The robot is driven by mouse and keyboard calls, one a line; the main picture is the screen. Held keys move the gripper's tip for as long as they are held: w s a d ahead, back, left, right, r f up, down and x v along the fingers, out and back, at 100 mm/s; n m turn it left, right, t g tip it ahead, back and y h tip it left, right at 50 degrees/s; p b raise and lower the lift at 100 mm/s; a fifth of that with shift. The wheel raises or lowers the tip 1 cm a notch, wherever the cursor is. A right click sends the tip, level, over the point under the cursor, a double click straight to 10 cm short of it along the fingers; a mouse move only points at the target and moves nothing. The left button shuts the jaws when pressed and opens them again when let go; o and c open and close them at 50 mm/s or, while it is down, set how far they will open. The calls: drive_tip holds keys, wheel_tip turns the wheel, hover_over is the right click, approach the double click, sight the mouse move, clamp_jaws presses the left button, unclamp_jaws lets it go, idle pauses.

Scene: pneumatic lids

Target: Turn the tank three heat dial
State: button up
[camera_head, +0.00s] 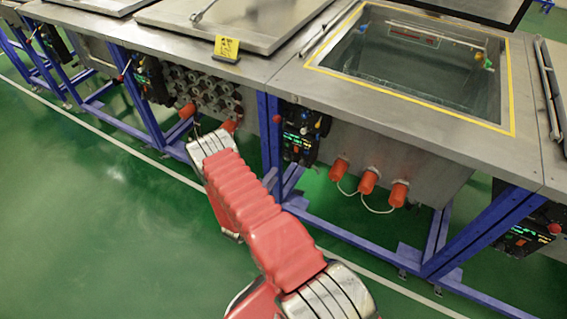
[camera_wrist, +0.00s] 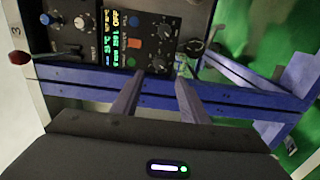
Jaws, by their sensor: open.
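A dark control panel (camera_wrist: 130,35) fills the upper middle of the wrist view, lying sideways, with a "3" on the metal edge at its upper left. It bears a lit display (camera_wrist: 117,40), black dials (camera_wrist: 162,27), an orange button (camera_wrist: 134,46), a blue knob (camera_wrist: 46,18) and a grey knob (camera_wrist: 81,21). I cannot tell which is the heat dial. My gripper (camera_wrist: 156,80) is open and empty, its two fingers pointing toward the panel's lower part and apart from each other. In the head view my arm hides most of the gripper.
Blue frame beams (camera_wrist: 60,82) cross just below the panel in the wrist view. A red knob (camera_wrist: 18,57) sticks out at left. In the head view, a water tank (camera_head: 415,65) and another panel (camera_head: 303,135) stand right of my arm. Green floor (camera_head: 90,200) is clear at left.

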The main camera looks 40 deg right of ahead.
sight(286, 159)
drive_tip(key=x, duration=0.9)
drive_tip(key=shift+d, duration=0.3)
drive_tip(key=shift+c, duration=0.4)
drive_tip(key=shift+f, duration=0.1)
clamp_jaws()
